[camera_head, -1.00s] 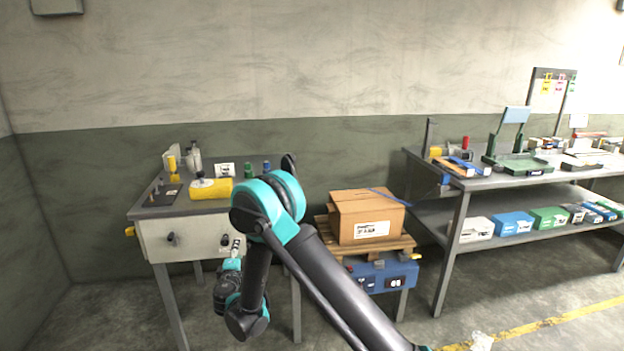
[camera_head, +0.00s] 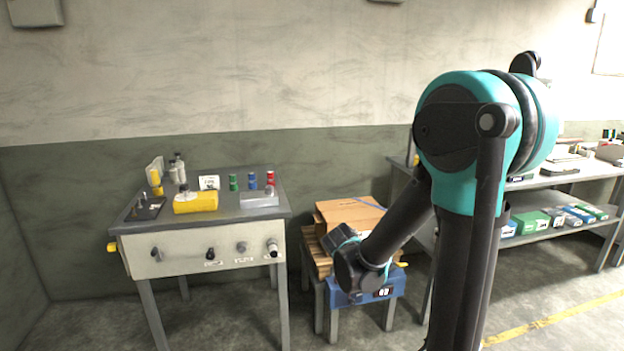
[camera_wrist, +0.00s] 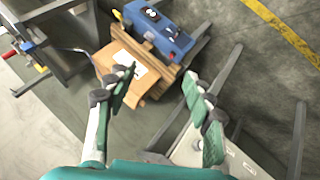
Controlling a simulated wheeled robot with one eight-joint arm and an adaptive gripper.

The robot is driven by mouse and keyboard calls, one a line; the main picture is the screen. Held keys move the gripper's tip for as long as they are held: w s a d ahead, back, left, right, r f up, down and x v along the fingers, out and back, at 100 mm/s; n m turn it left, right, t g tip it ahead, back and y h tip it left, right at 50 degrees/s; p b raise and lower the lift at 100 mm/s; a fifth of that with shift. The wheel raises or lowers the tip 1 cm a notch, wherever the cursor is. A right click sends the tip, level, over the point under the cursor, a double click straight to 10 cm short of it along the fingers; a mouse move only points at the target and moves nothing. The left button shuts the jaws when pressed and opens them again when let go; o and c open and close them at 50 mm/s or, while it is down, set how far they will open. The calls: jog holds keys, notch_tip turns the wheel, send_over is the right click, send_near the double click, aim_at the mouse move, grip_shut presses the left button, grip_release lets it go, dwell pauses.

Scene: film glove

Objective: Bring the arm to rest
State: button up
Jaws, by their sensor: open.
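My gripper (camera_wrist: 158,97) shows in the wrist view with its two fingers wide apart and nothing between them. In the head view my arm is folded at the right of centre, its wrist in front of the cardboard box (camera_head: 352,213). The fingers themselves are hidden or too small to tell there. The box also shows in the wrist view (camera_wrist: 113,62), beyond the fingers and apart from them.
A grey worktable (camera_head: 240,212) with a yellow block (camera_head: 196,203) and several small bottles stands at the left. A blue unit (camera_head: 375,289) sits below the box. A long shelf bench (camera_head: 560,186) stands behind my arm. Floor shows in front of the worktable.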

jog(key=s+d+f+m+g+y, duration=0.1)
jog(key=s+d+f+m, duration=0.1)
jog(key=s, duration=0.9)
jog(key=s+d+f+m+g+y, duration=0.2)
jog(key=s+d+m, duration=0.1)
jog(key=s, duration=0.7)
jog(key=shift+s+d+m+g, duration=0.3)
jog(key=shift+s+d, duration=0.05)
jog(key=shift+d, duration=0.15)
